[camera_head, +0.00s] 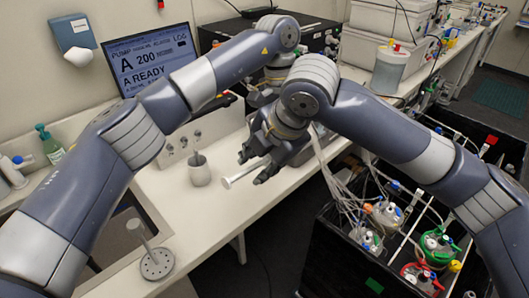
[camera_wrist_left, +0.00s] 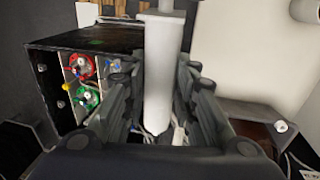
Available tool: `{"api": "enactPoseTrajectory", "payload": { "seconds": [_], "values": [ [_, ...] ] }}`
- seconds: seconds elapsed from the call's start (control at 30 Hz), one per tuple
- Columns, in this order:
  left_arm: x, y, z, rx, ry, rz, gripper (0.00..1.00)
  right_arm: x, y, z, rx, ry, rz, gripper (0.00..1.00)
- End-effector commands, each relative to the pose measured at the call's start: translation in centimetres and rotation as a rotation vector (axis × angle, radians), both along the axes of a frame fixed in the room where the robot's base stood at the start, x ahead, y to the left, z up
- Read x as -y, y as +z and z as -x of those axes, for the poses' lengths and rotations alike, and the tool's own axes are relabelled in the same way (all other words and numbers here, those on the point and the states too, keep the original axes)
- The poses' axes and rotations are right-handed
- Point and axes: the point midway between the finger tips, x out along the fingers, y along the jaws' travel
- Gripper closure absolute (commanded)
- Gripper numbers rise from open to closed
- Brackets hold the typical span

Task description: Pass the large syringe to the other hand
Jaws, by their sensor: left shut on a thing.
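The large syringe (camera_wrist_left: 160,75) is a thick white tube with a wide flange. In the left wrist view it lies between the fingers of my left gripper (camera_wrist_left: 158,125), which is shut on it. In the head view one end of the syringe (camera_head: 240,175) sticks out to the left, past the fingers of my right gripper (camera_head: 254,165). These fingers look spread, one on each side of the syringe; I cannot tell whether they touch it. My left gripper is mostly hidden behind the right wrist in the head view.
A grey cup (camera_head: 199,172) stands on the white bench (camera_head: 205,220) close to the syringe end. A stand with a round perforated base (camera_head: 157,264) is at the front left. A black box with coloured-capped bottles (camera_head: 340,235) is at the right.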

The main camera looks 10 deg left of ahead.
Motion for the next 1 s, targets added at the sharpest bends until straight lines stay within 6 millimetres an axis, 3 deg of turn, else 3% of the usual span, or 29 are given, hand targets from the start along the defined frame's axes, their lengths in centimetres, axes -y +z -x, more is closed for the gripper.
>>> {"api": "enactPoseTrajectory", "payload": {
  "seconds": [0.37,0.5,0.67,0.7,0.77,1.0],
  "values": [
    [0.00,0.01,0.00,0.000,0.000,0.000,0.97,-0.18,-0.51,-0.18,0.001,0.000,0.001,0.67],
    [0.00,0.02,0.00,0.000,0.000,0.000,0.97,-0.18,-0.50,-0.17,0.001,0.000,0.001,0.99],
    [-0.03,0.02,-0.02,0.001,0.000,-0.001,0.97,-0.17,-0.51,-0.15,0.000,0.000,0.001,1.00],
    [-0.03,0.01,-0.03,0.001,0.000,-0.001,0.67,-0.16,-0.49,-0.15,0.000,0.000,0.002,1.00],
    [-0.04,0.01,-0.03,0.001,0.000,-0.001,0.54,-0.16,-0.49,-0.15,0.000,0.001,0.001,1.00],
    [-0.02,0.02,-0.01,0.000,0.000,0.000,0.50,-0.17,-0.48,-0.17,0.001,0.000,0.001,1.00]
  ]
}}
